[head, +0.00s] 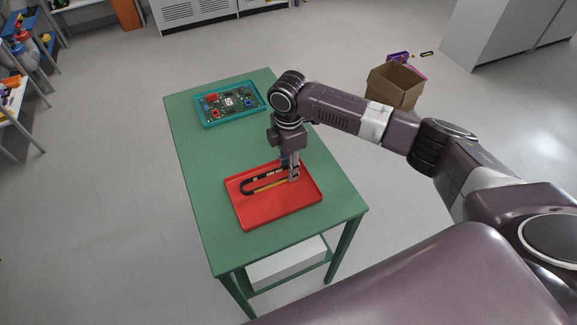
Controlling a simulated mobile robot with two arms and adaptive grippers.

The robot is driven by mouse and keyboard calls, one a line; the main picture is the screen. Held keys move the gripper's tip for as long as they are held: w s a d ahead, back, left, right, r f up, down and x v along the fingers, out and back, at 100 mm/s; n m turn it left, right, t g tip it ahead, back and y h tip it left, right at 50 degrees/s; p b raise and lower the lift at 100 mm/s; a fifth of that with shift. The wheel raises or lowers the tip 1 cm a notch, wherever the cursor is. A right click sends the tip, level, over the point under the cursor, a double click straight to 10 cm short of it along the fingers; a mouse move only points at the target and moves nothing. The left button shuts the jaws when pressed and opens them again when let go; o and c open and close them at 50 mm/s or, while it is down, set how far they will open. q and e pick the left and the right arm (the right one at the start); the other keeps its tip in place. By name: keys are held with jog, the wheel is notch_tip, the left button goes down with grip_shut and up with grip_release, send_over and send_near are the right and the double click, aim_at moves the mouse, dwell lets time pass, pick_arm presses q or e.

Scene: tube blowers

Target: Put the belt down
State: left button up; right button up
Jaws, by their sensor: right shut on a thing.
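The belt (248,184) is a black loop with a yellow stretch on its near side. It is over the red tray (274,214) on the green table (205,178). My right gripper (293,178) points down over the right part of the tray and is shut on the belt's right end. I cannot tell whether the belt touches the tray floor. My left gripper is not in view.
A teal tray (207,124) with a circuit board (228,104) stands at the table's far end. A white box (287,265) is on the shelf below. An open cardboard box (395,88) stands on the floor at the right.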

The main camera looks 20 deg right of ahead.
jog(key=shift+f, duration=0.35)
jog(key=o, duration=1.1)
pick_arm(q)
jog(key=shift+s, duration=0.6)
pick_arm(e)
jog(key=shift+o, duration=0.2)
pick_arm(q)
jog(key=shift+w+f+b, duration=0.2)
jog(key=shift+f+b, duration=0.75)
pick_arm(e)
notch_tip(320, 180, up, 12)
